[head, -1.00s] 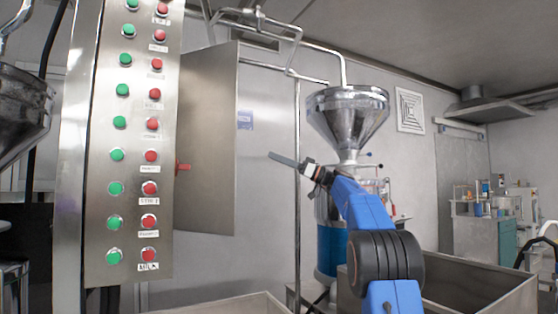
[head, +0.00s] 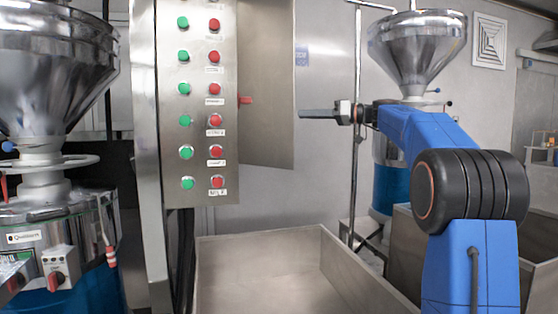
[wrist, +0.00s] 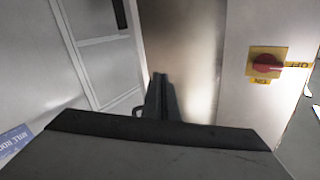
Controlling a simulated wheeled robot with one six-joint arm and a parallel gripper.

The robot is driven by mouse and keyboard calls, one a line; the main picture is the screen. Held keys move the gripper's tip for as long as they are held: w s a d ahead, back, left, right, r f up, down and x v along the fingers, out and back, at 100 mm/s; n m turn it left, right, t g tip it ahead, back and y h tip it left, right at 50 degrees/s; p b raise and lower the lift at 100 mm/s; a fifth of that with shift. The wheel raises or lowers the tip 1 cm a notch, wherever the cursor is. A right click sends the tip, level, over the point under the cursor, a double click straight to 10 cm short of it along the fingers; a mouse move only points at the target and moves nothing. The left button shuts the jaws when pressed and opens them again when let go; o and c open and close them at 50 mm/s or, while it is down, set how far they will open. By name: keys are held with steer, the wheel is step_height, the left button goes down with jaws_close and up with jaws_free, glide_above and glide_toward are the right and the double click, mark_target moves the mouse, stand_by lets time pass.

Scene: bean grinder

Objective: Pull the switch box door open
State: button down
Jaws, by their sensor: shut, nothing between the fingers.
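The switch box (head: 198,120) is a tall steel cabinet with rows of green and red buttons on its front. A flat steel panel (head: 268,70), which looks like its door, juts out on its right; how far it is open is unclear. A red switch handle (head: 246,100) shows beside it. In the wrist view this red switch (wrist: 267,65) sits on a yellow plate on a pale face, right of a brownish steel surface (wrist: 185,50). My gripper (head: 303,114) is shut and empty, pointing left by the panel's right edge; contact cannot be told. Its fingers (wrist: 158,98) show in the wrist view.
An open steel bin (head: 300,262) stands below the box, and another (head: 402,230) lies to the right. A grinder with a steel hopper (head: 417,50) stands behind my arm. A second grinder (head: 55,110) is at left. A vertical pipe (head: 357,120) rises behind my gripper.

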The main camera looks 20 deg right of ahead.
mark_target(276, 162)
steer(key=a+f+m+g+h, duration=0.1)
steer(key=a+f+g+h, duration=0.1)
steer(key=a+f+h, duration=0.45)
steer(key=a+f+g+h, duration=0.1)
steer(key=a+f+h, duration=0.2)
steer(key=a+h, duration=0.55)
steer(key=shift+h, duration=0.6)
steer(key=w+d+f, duration=0.1)
steer(key=w+f, duration=0.1)
steer(key=w+d+f, duration=0.2)
steer(key=f, duration=0.1)
steer(key=w+d+f, duration=0.2)
steer(key=w, duration=0.1)
steer(key=shift+f, duration=0.4)
steer(key=shift+w+d, duration=0.3)
steer(key=shift+w, duration=0.05)
